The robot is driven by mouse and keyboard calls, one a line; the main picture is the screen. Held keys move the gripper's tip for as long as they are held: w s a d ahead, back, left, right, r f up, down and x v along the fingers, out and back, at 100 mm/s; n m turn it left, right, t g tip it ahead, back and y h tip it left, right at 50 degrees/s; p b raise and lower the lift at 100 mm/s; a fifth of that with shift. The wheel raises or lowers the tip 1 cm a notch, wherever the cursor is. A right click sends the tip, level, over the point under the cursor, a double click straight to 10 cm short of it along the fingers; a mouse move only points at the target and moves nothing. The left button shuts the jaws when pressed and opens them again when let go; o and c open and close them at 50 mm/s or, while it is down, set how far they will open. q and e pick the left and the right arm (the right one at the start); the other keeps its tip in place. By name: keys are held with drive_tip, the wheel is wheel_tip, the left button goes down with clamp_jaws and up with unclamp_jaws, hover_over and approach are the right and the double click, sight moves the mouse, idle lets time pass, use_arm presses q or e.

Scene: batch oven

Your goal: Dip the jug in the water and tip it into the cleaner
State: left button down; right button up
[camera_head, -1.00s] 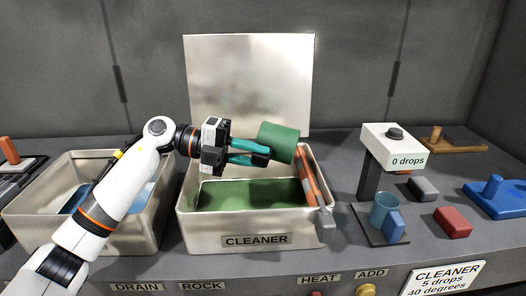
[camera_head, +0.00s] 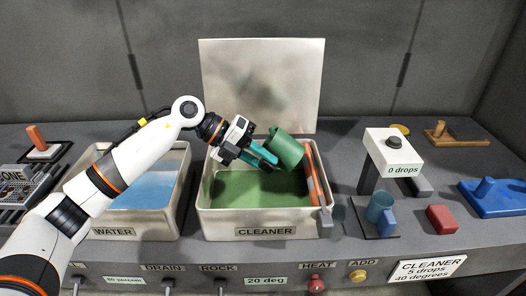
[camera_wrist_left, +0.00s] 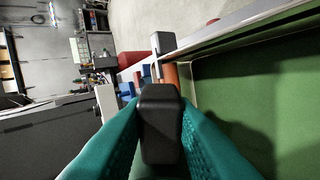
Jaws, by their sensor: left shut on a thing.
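My left gripper (camera_head: 262,156) is shut on the green jug (camera_head: 287,147) and holds it tilted above the cleaner tub (camera_head: 262,222). The jug is over the right part of the tub, near its back. Green liquid (camera_head: 240,188) lies in the cleaner tub. In the left wrist view my teal fingers close on a dark handle (camera_wrist_left: 161,125). The water tub (camera_head: 135,226) stands to the left with blue water (camera_head: 140,194) in it, partly behind my arm. I cannot see into the jug. My right gripper is not in view.
An orange bar (camera_head: 313,172) lies along the cleaner tub's right wall. A raised lid (camera_head: 262,85) stands behind it. Right are a dispenser reading 0 drops (camera_head: 394,150), a blue cup (camera_head: 379,207) and a red block (camera_head: 442,219). A sign reads 20 deg (camera_head: 266,281).

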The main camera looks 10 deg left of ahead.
use_arm(q)
drive_tip(key=y+p, duration=0.1)
drive_tip(key=r+y+p, duration=0.1)
drive_tip(key=p, duration=0.1)
drive_tip(key=shift+a+y, duration=0.1)
drive_tip(key=shift+y, duration=0.3)
drive_tip(key=y+p, duration=0.4)
drive_tip(key=p, duration=0.1)
drive_tip(key=shift+a+r+m+y, duration=0.1)
drive_tip(key=shift+a+m+y, duration=0.2)
drive_tip(key=shift+a+y, duration=0.1)
drive_tip(key=shift+a+r+y+p, duration=0.15)
drive_tip(key=shift+r+y+p, duration=0.7)
drive_tip(key=shift+r, duration=0.25)
drive_tip(key=shift+a+r+y+p, duration=0.15)
drive_tip(key=shift+r+y+p, duration=0.45)
drive_tip(key=shift+r+y, duration=0.45)
